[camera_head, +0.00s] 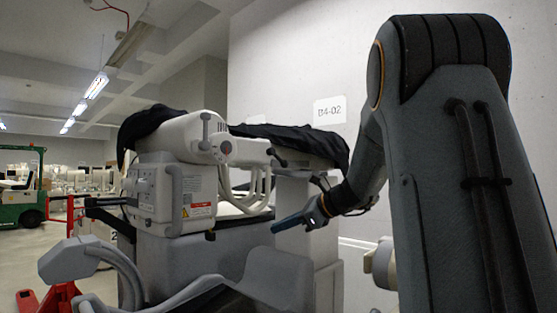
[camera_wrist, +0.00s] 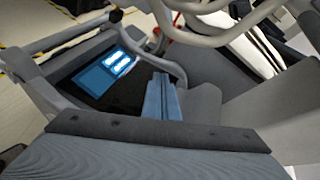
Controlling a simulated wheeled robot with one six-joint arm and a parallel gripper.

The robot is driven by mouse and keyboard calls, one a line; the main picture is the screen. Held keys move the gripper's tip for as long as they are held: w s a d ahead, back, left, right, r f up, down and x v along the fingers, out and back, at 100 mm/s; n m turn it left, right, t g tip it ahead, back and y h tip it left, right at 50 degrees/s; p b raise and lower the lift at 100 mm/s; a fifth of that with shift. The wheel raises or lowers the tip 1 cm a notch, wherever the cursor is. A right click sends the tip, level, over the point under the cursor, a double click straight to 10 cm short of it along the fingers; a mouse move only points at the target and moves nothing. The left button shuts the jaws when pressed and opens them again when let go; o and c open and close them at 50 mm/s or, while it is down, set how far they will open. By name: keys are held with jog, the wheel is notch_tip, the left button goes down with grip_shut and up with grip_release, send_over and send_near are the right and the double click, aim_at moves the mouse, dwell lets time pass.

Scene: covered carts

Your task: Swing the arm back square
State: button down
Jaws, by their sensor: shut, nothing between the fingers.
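My gripper (camera_head: 289,222) shows in the head view with its blue fingers together and empty, pointing left beside the big machine. In the wrist view my gripper (camera_wrist: 162,98) has its blue fingers shut. They lie over the dark edge of a panel with a lit blue screen (camera_wrist: 106,68). I cannot tell whether they touch it. The white and grey machine (camera_head: 160,190) has a jointed arm (camera_head: 243,151) reaching right from its head, with a dark cover on top. Several pale tubes (camera_wrist: 205,38) cross the top of the wrist view.
A pale wall with a sign (camera_head: 329,109) stands behind. A curved grey part (camera_head: 235,283) fills the lower foreground. A green forklift (camera_head: 22,190) and a red pallet jack (camera_head: 48,297) stand at left, with open floor between.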

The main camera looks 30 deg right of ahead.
jog(key=w+d+r+m+t+p, duration=0.1)
jog(key=d+r+m+t, duration=0.1)
jog(key=d+r, duration=0.35)
jog(key=d+r+m+t+p, duration=0.1)
jog(key=d+r+m+t, duration=0.1)
jog(key=r, duration=0.6)
jog(key=w+d+r+m+t+p, duration=0.1)
jog(key=d+r+m+t, duration=0.1)
jog(key=d+r, duration=0.3)
jog(key=p, duration=0.6)
send_near(275, 160)
jog(key=w+a, duration=0.5)
jog(key=shift+a, duration=0.25)
jog(key=shift+a+f, duration=0.1)
jog(key=shift+a, duration=0.05)
